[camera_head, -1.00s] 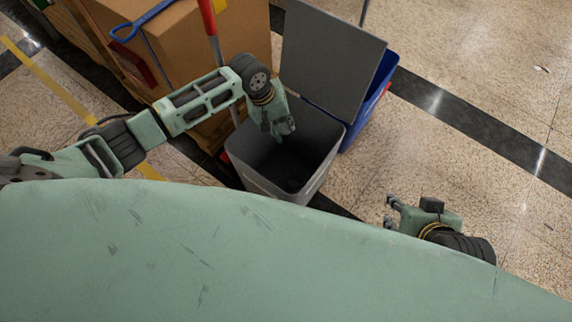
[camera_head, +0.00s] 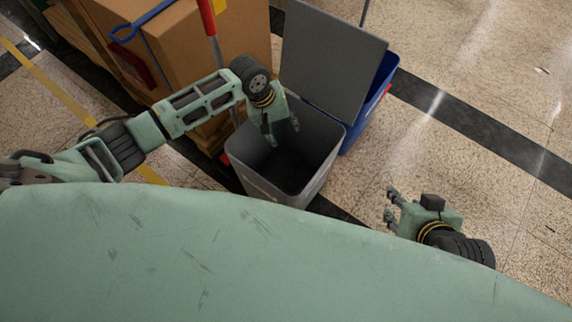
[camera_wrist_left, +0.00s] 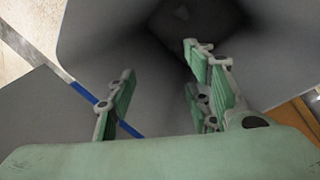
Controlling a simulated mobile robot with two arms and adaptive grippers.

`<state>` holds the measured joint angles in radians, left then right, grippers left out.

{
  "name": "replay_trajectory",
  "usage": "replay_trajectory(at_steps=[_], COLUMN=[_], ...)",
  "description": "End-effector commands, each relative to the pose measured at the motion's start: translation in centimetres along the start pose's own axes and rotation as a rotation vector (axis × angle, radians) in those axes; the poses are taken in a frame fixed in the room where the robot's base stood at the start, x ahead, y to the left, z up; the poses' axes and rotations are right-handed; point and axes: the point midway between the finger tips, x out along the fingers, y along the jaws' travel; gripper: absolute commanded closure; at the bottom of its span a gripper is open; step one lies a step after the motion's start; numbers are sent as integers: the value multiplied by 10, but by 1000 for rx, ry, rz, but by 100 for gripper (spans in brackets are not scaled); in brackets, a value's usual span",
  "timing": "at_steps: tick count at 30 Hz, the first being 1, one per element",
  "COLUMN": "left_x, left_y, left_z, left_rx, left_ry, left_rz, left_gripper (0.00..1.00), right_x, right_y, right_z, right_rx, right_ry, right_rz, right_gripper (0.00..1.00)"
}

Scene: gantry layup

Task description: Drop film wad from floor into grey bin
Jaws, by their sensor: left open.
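The grey bin (camera_head: 249,164) stands on the floor with its lid (camera_head: 330,62) raised. My left gripper (camera_head: 283,132) is over the bin's mouth, pointing down into it, with its fingers apart and nothing between them. In the left wrist view the open fingers (camera_wrist_left: 160,68) frame the dark inside of the bin (camera_wrist_left: 120,55). No film wad is clearly visible elsewhere. My right gripper (camera_head: 391,205) is open and empty above the floor at the right.
A blue bin (camera_head: 374,100) stands right behind the grey bin. Cardboard boxes (camera_head: 180,55) on a pallet stand to the left, with a red-and-grey handle (camera_head: 208,18) in front. The speckled floor (camera_head: 470,60) at the right is mostly clear.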

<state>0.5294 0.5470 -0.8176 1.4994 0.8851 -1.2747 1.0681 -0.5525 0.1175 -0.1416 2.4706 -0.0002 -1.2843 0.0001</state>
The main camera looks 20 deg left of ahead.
Motion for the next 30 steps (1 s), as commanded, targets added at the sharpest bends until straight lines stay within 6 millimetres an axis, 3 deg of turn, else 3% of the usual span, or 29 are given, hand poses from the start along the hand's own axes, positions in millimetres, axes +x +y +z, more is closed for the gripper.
replay_trajectory(at_steps=[7, 21, 30], left_x=[-10, -102, -120], left_y=[0, 0, 0], left_z=[0, -1, 0], left_rx=[-1, 0, 0], left_ry=[0, 3, 0], left_rz=[0, 1, -1], left_gripper=[53, 53, 53], right_x=[0, 0, 0], right_y=[0, 0, 0], right_z=[0, 0, 0], right_rx=[0, 0, 0], right_ry=[-1, -1, 0], right_rz=[0, 0, 0], right_gripper=[60, 60, 60])
